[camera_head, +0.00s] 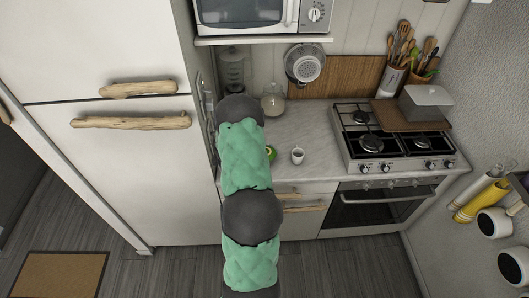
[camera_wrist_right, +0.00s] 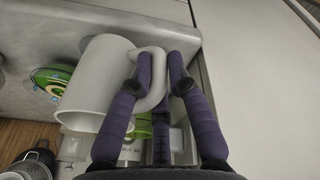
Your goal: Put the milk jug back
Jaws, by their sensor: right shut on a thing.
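In the right wrist view a white jug (camera_wrist_right: 93,85) with a loop handle fills the left middle, tilted in the picture. The dark purple fingers of my right gripper (camera_wrist_right: 161,58) are shut on its handle. What is under the jug cannot be told. In the head view my padded green and grey arm runs up the middle; its gripper and the held jug are hidden there. My left gripper is in neither view.
A tall white cabinet (camera_head: 140,190) with driftwood handles (camera_head: 130,122) stands left. On the counter (camera_head: 318,135) are a small white cup (camera_head: 297,155), a green item (camera_head: 270,152) and a glass jar (camera_head: 273,103). A gas stove (camera_head: 390,135) stands right, a microwave (camera_head: 262,14) above.

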